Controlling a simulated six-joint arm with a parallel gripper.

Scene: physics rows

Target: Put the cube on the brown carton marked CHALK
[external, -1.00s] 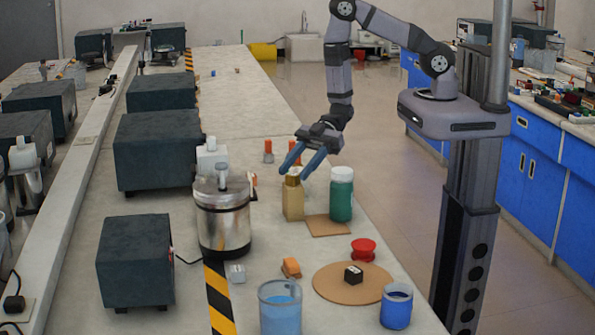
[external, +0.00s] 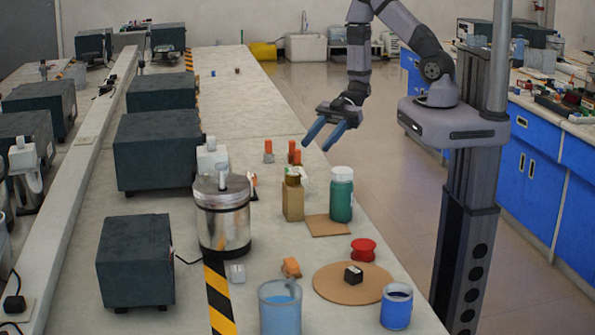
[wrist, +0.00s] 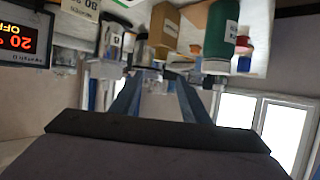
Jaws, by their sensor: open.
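The brown carton (external: 292,204) stands upright on the bench, left of a green bottle with a white lid (external: 341,197). I cannot read its marking in the external view. A small olive-brown block (external: 292,176), which looks like the cube, rests on its top. My gripper (external: 315,147) is open and empty, above and to the right of the carton, apart from the block. In the wrist view, the carton (wrist: 164,24) appears upside down beyond my open fingers (wrist: 157,80), beside the green bottle (wrist: 221,32).
A cork mat (external: 328,286) holds a small black block (external: 353,275). A red spool (external: 363,250), an orange block (external: 291,267), a blue cup (external: 396,306) and a clear beaker (external: 280,308) stand nearby. A steel pot (external: 222,217) is left of the carton. The far bench is mostly clear.

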